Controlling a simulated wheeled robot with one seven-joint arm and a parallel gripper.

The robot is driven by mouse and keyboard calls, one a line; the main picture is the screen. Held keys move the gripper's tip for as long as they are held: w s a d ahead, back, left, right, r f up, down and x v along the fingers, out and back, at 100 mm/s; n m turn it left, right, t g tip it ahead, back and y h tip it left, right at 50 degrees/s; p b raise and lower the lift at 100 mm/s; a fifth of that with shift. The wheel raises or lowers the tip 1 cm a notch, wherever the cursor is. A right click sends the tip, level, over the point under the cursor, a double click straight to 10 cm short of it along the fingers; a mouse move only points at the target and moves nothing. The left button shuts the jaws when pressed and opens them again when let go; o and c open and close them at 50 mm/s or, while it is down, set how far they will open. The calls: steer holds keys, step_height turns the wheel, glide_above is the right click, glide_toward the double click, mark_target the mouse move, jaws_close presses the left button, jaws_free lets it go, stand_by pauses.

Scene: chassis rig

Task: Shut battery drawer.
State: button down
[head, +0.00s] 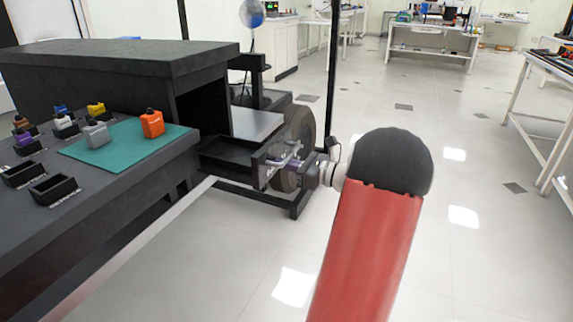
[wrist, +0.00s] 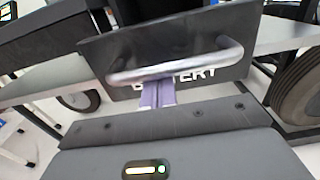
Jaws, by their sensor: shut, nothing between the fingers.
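The battery drawer (head: 228,152) is a black tray that stands out from the black chassis in the head view. Its front panel (wrist: 205,95) fills the upper part of the wrist view, with pale lettering partly hidden behind a curved metal bar handle (wrist: 200,62). My gripper (wrist: 158,92) has its purple fingers shut together, with nothing between them. The fingertips are at the handle's lower edge, near the panel's middle; I cannot tell whether they touch it. In the head view my gripper (head: 288,164) is at the drawer front, partly hidden by my wrist.
A dark wheel (head: 302,135) is just behind the drawer front; a tyre (wrist: 300,88) shows at right in the wrist view. A dark bench (head: 110,195) at left holds coloured blocks and a green mat (head: 120,145). The floor at right is open.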

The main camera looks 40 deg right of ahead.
mark_target(218, 155)
steer(key=p+x, duration=0.1)
steer(key=x, duration=2)
steer(key=shift+w+a, duration=0.15)
steer(key=shift+w, duration=0.05)
steer(key=shift+w+r, duration=0.2)
steer(key=shift+a+r, duration=0.1)
steer(key=shift+r, duration=0.05)
